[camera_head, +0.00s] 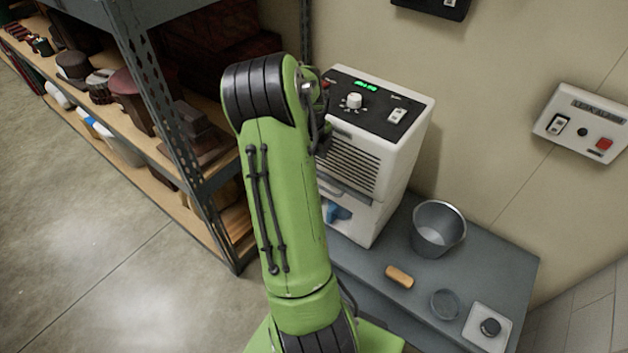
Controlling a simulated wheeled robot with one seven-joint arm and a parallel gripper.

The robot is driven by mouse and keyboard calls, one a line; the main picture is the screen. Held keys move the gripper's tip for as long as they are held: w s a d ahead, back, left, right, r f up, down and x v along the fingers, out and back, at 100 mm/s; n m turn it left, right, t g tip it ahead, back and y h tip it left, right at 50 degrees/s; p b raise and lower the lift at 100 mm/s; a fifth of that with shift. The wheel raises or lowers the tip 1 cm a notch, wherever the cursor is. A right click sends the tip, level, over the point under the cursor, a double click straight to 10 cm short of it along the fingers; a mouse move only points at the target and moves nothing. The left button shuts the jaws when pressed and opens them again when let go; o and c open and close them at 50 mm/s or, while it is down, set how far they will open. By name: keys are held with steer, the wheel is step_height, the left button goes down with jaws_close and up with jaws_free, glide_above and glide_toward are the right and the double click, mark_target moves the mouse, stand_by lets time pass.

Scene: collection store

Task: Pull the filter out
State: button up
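A white machine (392,165) with a black top panel stands on the grey bench against the wall. The panel has a green lit display, a white knob and a rocker switch. A slatted grille (347,163) is on its front, with a grey strip below it. I cannot make out the filter as a separate part. A blue piece (337,211) shows in the opening lower down. My green arm covers the left part of the machine's front. Only a dark sliver of my gripper (321,128) shows beside the arm, near the grille; its fingertips are hidden.
On the bench (400,250) are a metal bucket (438,229), a tan block (399,276), a round grey dish (444,304) and a white plate with a black knob (488,328). A metal shelf (160,110) stands close at left. A switch box (583,124) is on the wall.

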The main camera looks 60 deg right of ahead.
mark_target(321, 186)
steer(key=f+b, duration=0.1)
steer(key=f, duration=0.3)
steer(key=d+f+b, duration=0.1)
steer(key=f, duration=0.3)
steer(key=d+f+b, duration=0.1)
steer(key=f, duration=0.3)
steer(key=shift+s+d+f, duration=0.15)
steer(key=shift+d+f, duration=0.1)
steer(key=shift+f, duration=0.1)
jaws_close()
stand_by(0.5)
